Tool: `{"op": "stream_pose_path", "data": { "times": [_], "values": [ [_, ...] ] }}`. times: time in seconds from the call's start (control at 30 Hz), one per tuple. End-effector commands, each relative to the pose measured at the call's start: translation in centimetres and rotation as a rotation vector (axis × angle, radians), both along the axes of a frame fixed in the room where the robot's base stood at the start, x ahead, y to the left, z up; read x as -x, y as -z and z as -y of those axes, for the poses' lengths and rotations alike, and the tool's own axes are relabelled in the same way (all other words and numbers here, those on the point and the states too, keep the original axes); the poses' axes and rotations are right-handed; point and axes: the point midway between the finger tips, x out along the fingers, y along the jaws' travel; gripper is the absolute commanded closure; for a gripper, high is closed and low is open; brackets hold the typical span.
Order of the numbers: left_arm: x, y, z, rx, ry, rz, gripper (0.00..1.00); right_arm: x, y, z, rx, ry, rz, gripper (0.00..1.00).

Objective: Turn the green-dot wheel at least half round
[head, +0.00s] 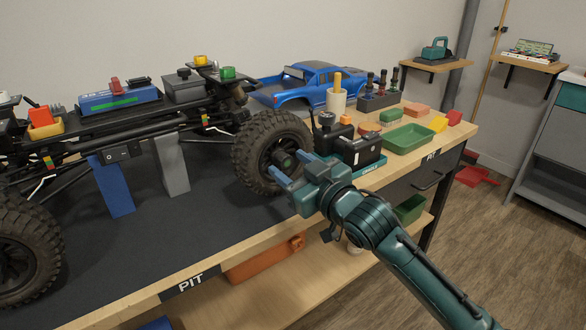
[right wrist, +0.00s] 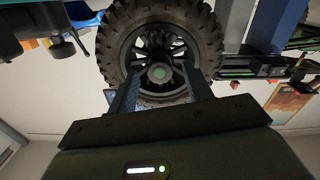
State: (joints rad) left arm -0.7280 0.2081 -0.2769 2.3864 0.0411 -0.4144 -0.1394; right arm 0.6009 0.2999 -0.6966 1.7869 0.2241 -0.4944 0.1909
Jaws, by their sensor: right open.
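The green-dot wheel (head: 249,140) is a black knobbly tyre on a dark spoked rim, at the right end of the crawler chassis (head: 95,118). Its green hub dot (head: 286,160) faces my right arm. My right gripper (head: 290,168) is open in front of the hub, with nothing held. In the right wrist view the wheel (right wrist: 112,40) fills the top middle, and its green hub dot (right wrist: 159,72) shows between the two fingertips (right wrist: 160,74). I cannot tell whether the fingers touch the rim. My left gripper is not in view.
A blue stand (head: 111,186) and a grey stand (head: 172,164) hold up the chassis above the dark mat (head: 190,220). A black charger (head: 355,148), a green tray (head: 407,138) and a blue truck body (head: 310,84) stand right of and behind the wheel. The mat's front is clear.

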Motion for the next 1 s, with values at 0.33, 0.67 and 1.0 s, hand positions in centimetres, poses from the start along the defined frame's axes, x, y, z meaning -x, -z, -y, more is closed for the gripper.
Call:
{"op": "stream_pose_path", "data": {
  "times": [0.33, 0.67, 1.0],
  "values": [
    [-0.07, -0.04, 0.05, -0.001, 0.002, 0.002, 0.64, -0.05, 0.01, -0.06, 0.000, 0.000, 0.000, 0.57],
    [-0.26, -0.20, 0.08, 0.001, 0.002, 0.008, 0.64, -0.04, 0.03, -0.03, 0.001, 0.000, -0.001, 0.84],
    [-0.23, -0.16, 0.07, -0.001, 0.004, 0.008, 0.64, -0.03, 0.05, -0.02, 0.001, 0.000, -0.001, 1.00]
  ]
}}
